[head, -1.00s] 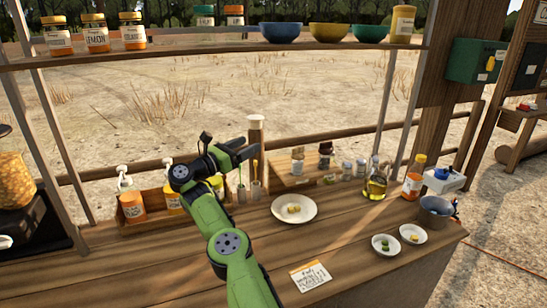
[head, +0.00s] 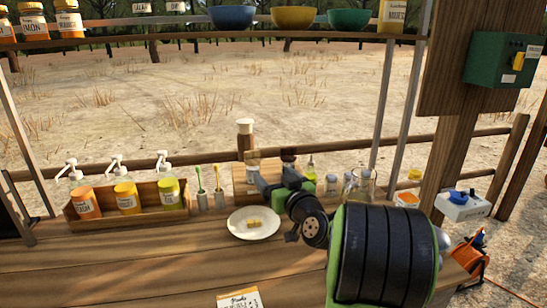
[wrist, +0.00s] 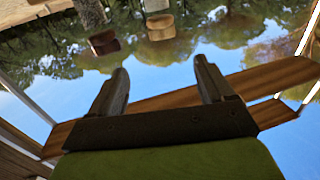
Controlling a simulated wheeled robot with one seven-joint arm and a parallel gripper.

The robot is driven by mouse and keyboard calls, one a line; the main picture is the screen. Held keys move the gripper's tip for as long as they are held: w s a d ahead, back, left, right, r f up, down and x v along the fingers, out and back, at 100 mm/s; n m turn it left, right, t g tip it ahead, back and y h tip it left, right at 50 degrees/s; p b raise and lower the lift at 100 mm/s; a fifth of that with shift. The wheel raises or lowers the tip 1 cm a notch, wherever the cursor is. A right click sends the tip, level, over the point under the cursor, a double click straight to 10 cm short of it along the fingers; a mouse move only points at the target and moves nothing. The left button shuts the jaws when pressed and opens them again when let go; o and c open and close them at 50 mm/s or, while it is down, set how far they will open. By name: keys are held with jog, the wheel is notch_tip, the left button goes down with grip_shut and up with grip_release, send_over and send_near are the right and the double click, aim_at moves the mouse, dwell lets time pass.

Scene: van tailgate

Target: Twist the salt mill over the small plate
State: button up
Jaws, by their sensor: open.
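A white plate (head: 238,231) with a few small yellow pieces lies on the wooden counter, left of my gripper (head: 274,180). Two mills stand behind my gripper: a pale one with a light wooden top (head: 252,165) and one with a dark top (head: 288,158). The pale one looks like the salt mill, but I cannot read a label. In the wrist view the scene is upside down; the pale mill (wrist: 158,25) and the dark-topped mill (wrist: 103,40) hang from the top edge, beyond the fingertips (wrist: 160,66). My gripper is open, with nothing between its fingers.
A wooden caddy of pump bottles (head: 130,213) and upright brushes (head: 211,195) stand at left. A card (head: 240,300) lies in front. The counter's left front is clear.

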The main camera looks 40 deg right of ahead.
aim_at(252, 155)
jog(key=p+x, duration=0.1)
jog(key=x, duration=0.4)
jog(key=p+x, duration=0.1)
jog(key=x, duration=0.4)
jog(key=p+x, duration=0.1)
jog(key=x, duration=0.5)
jog(key=shift+a, duration=0.3)
jog(key=shift+c, duration=0.3)
jog(key=c, duration=0.9)
jog(key=shift+w+a+m+g+h, duration=0.15)
jog(key=shift+m+g+h, duration=0.25)
jog(key=shift+m+h, duration=0.6)
jog(key=shift+m+g+h+b, duration=0.9)
jog(key=shift+m+h, duration=0.2)
jog(key=shift+h, duration=0.9)
jog(key=o, duration=1)
jog(key=shift+c, duration=0.2)
